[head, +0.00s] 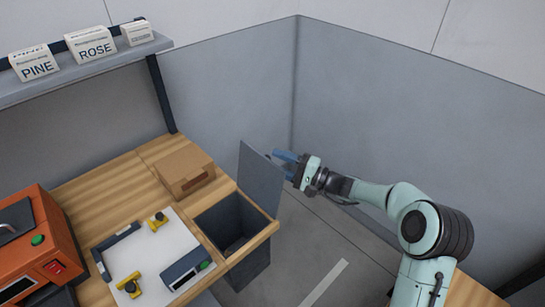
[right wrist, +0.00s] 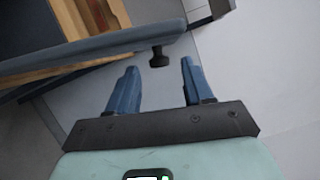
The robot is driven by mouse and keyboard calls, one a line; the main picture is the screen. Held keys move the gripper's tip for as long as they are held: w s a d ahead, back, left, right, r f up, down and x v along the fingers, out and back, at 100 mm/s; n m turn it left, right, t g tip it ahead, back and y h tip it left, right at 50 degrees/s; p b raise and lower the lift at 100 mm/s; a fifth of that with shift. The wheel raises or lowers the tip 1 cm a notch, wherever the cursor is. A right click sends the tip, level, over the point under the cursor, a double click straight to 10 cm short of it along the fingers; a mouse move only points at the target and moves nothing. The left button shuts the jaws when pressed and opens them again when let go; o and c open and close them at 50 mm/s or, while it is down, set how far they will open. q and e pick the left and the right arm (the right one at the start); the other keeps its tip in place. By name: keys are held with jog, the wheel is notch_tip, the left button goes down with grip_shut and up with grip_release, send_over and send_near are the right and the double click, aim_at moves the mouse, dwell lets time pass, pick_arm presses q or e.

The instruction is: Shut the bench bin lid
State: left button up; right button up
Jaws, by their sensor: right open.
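The bench bin (head: 240,262) is a dark grey box set into the right end of the wooden bench, and its inside shows. Its lid (head: 260,178) is a flat grey panel standing up, open, along the bin's right edge. In the right wrist view the lid (right wrist: 90,50) shows nearly edge-on, with a black knob (right wrist: 158,57) sticking out from it. My right gripper (head: 284,158) is beside the lid on its right side. Its blue fingers are open and apart, with the knob seen just ahead of the gap between them. My left gripper is not in view.
A cardboard box (head: 184,172) stands on the bench behind the bin. Grey partition walls (head: 390,120) close off the back and right. Floor right of the bin is clear.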

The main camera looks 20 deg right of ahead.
jog(key=x, duration=0.2)
jog(key=shift+w+a, duration=0.2)
jog(key=shift+w, duration=0.05)
